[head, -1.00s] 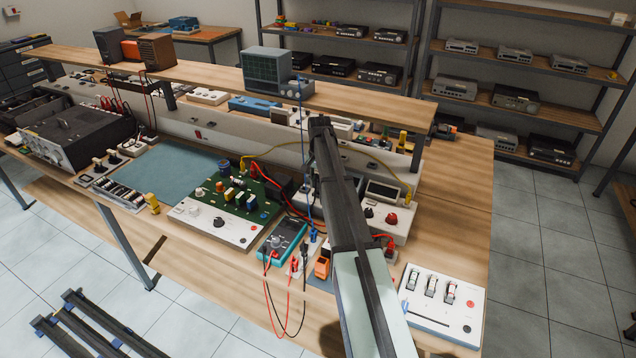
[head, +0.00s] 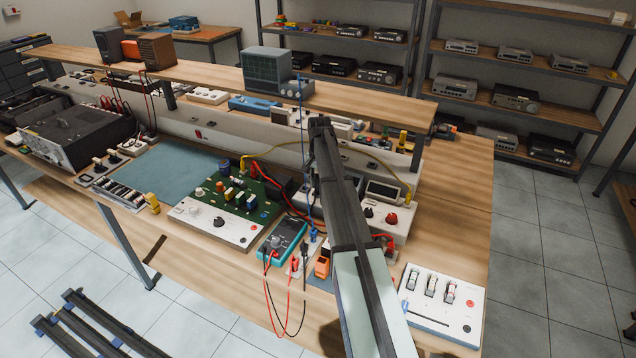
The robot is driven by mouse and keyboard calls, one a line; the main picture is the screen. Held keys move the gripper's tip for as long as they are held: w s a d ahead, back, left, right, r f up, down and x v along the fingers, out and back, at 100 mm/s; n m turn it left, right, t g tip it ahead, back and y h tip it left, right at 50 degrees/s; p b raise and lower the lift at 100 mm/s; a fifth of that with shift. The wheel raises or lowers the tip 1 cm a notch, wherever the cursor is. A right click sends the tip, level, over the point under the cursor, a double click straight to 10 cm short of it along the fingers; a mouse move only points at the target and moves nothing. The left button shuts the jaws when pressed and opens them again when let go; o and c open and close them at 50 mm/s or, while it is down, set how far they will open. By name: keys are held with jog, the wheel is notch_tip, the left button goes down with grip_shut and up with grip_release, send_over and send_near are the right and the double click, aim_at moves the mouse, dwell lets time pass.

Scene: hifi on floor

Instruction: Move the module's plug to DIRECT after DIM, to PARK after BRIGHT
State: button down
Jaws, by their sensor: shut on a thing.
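My arm rises from the bottom edge across the bench, and its dark upper part hides a strip of the bench top. My gripper is hidden behind the arm, so I cannot see its fingers or what they hold. No DIRECT, PARK, DIM or BRIGHT label is readable, and I cannot tell which unit is the module. Left of the arm are a green circuit board (head: 243,194) with a white front panel (head: 207,224) and a teal meter (head: 286,238).
A white panel with several switches (head: 435,318) lies at the bench's right front. A white unit with a red knob (head: 391,218) stands right of the arm. Red and black leads (head: 268,300) hang over the front edge. A raised shelf (head: 215,78) spans the back. A blue-grey mat (head: 165,170) is mostly clear.

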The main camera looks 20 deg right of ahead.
jog(key=shift+f, duration=0.95)
dwell(2.9)
jog(key=c, duration=0.8)
grip_release()
jog(key=r, duration=1.1)
jog(key=shift+w+d+r, duration=0.15)
jog(key=shift+d+r, duration=0.05)
jog(key=shift+r, duration=0.1)
jog(key=shift+r+p, duration=1.25)
jog(key=shift+r, duration=1.45)
